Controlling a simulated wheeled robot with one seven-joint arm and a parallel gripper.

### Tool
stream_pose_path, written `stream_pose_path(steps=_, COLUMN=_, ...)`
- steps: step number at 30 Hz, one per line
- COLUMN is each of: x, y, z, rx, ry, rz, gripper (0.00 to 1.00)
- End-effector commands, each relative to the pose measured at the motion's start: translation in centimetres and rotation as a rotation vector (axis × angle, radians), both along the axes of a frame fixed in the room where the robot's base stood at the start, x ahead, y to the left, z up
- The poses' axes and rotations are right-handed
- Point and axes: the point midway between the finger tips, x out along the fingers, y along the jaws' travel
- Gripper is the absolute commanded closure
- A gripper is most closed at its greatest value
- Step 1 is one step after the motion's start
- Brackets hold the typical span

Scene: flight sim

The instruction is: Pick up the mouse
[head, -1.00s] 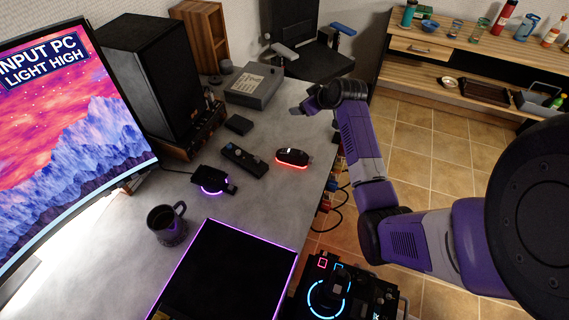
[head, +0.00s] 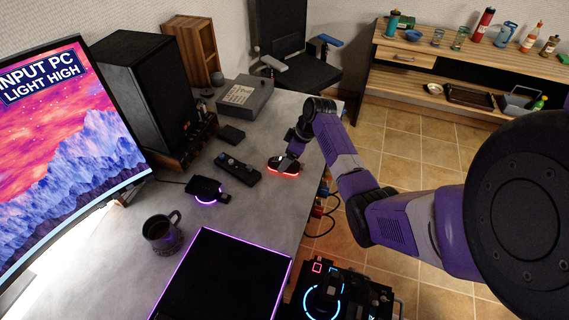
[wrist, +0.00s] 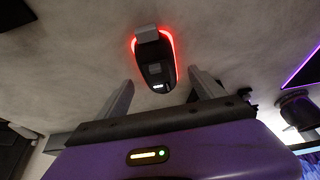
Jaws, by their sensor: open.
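The mouse (head: 281,167) is black with a red glow around its base. It lies on the grey desk near its right edge. In the wrist view the mouse (wrist: 155,68) sits ahead of and partly between my two fingers, and neither finger visibly touches it. My gripper (wrist: 161,77) is open and empty. In the head view my gripper (head: 291,153) is right at the mouse and covers part of it. I cannot tell the exact height of the fingertips above the desk.
A dark remote-like device (head: 238,170) lies left of the mouse, with a small black box (head: 231,134) behind it. A purple-lit stand (head: 207,190), a mug (head: 161,235) and a purple-edged black pad (head: 222,275) are nearer. A grey box (head: 245,96) stands farther back.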

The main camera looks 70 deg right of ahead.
Motion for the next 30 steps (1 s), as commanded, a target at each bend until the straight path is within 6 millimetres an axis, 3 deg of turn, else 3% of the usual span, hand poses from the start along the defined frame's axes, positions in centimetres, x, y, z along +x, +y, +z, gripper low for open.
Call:
stream_pose_path(steps=6, x=0.8, y=0.1, z=-2.0, rx=0.001, ry=0.000, rz=-0.001, gripper=0.22)
stream_pose_path(steps=14, x=0.9, y=0.1, z=-2.1, rx=0.000, ry=-0.001, rz=-0.001, gripper=0.22)
stream_pose_path(steps=24, x=0.9, y=0.1, z=-2.1, rx=0.000, ry=-0.001, rz=-0.001, gripper=0.89)
stream_pose_path(steps=30, x=0.9, y=0.0, z=-2.1, rx=-0.001, ry=-0.001, rz=-0.002, gripper=0.91)
